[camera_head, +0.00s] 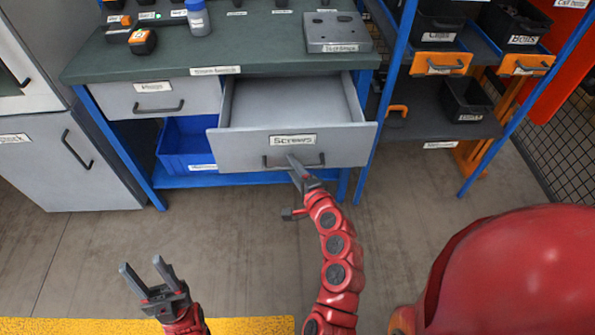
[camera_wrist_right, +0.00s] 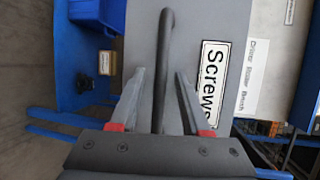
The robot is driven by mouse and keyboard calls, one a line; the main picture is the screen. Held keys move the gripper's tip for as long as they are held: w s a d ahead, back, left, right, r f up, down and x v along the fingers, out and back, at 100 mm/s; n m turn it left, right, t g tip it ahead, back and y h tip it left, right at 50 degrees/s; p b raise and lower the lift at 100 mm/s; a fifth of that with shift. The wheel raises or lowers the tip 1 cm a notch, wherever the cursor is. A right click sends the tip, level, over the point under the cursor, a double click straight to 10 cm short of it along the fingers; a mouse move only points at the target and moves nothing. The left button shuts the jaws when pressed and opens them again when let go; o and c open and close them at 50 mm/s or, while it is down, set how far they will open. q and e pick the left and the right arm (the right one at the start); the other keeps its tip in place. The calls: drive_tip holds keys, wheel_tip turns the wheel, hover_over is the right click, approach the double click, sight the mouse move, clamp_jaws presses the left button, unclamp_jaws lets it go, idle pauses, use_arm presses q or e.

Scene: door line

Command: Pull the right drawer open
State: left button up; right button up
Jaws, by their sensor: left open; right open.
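The right drawer (camera_head: 245,148), labelled Screws, stands pulled out from the green-topped bench, and its empty-looking inside shows. Its dark bar handle (camera_head: 316,161) is on the front face. My right gripper (camera_head: 296,168) is at this handle. In the right wrist view the handle (camera_wrist_right: 165,60) runs between the two open fingers (camera_wrist_right: 158,100), with a finger on either side. I cannot tell whether either finger touches it. The left drawer (camera_head: 150,100) is shut. My left gripper (camera_head: 143,268) is open and empty, low over the floor, away from the bench.
A blue bin (camera_head: 185,148) sits on the shelf under the bench. A grey cabinet (camera_head: 65,160) stands at left. A shelf rack with bins (camera_head: 440,110) stands at right. A large red rounded shape fills the lower right. The floor before the bench is clear.

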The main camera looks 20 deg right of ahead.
drive_tip(key=p+v, duration=0.4)
drive_tip(key=v, duration=1.3)
drive_tip(key=shift+s+p, duration=0.2)
drive_tip(key=shift+p, duration=0.1)
drive_tip(key=shift+w, duration=0.1)
